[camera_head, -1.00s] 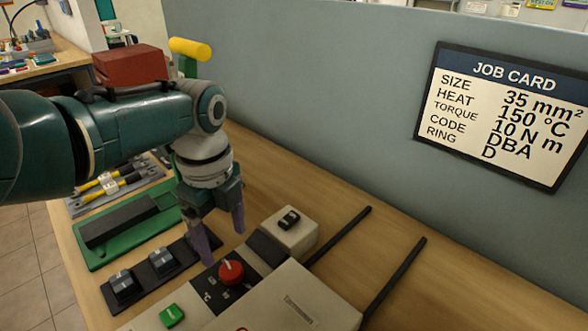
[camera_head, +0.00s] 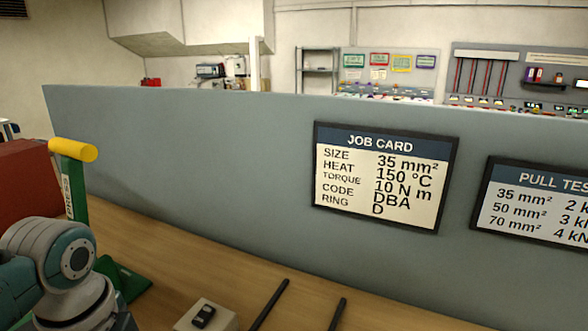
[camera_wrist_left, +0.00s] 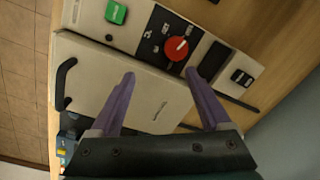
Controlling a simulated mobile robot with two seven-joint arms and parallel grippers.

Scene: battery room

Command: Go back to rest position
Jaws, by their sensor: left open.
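My left gripper (camera_wrist_left: 160,80) shows in the left wrist view with its two purple fingers apart and nothing between them. It is above a pale control box (camera_wrist_left: 130,80) with a red knob (camera_wrist_left: 176,48), a green button (camera_wrist_left: 116,13) and a black switch (camera_wrist_left: 241,77). In the head view my left arm is at the lower left, and its fingers are below the picture. The job card (camera_head: 386,178) hangs on the grey partition and reads 35 mm², 150 °C, 10 N m, DBA, D. My right gripper is in neither view.
The wooden bench (camera_head: 190,255) runs along the grey partition (camera_head: 200,150). Two black rods (camera_head: 270,304) lie on it beside the box's pale switch block (camera_head: 190,318). A yellow-handled green tool (camera_head: 72,178) and a red block (camera_head: 22,190) stand at left. A pull test card (camera_head: 540,203) hangs at right.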

